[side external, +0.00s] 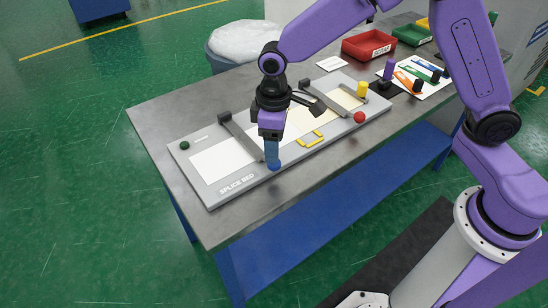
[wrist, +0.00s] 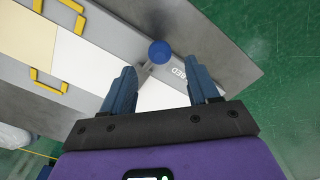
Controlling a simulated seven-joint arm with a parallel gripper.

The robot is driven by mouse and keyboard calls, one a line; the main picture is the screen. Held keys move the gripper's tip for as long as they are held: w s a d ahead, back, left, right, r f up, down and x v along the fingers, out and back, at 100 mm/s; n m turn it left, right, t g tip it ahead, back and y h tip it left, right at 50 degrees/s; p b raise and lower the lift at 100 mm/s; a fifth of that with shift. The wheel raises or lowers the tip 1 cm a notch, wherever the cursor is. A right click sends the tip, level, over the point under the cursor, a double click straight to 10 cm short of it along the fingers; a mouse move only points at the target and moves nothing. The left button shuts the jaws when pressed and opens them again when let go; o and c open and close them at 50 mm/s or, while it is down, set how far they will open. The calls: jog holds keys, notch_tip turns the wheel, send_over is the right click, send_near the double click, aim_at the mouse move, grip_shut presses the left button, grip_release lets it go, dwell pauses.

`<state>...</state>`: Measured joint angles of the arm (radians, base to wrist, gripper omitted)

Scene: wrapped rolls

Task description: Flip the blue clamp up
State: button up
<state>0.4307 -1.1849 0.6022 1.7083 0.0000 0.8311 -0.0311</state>
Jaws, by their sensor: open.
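The blue clamp is a grey bar (side external: 243,139) lying flat across the splice bed (side external: 205,200), with a round blue knob (side external: 274,167) at its front end. My gripper (side external: 272,158) points down just above the knob, and its fingers partly hide the bar's front end. In the wrist view, my gripper (wrist: 161,78) is open. The blue knob (wrist: 160,52) shows just beyond and between its two fingertips, with a short stretch of bar behind it. Nothing is held. I cannot tell whether a finger touches the knob.
A second grey clamp bar (side external: 325,99) with a red knob (side external: 359,117) lies to the right. Yellow brackets (side external: 310,139) sit on the bed between them. A yellow cylinder (side external: 362,88), coloured tools on a white sheet (side external: 425,90) and a red bin (side external: 368,45) are farther right.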

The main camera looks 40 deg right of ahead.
jog(key=shift+f, duration=2.8)
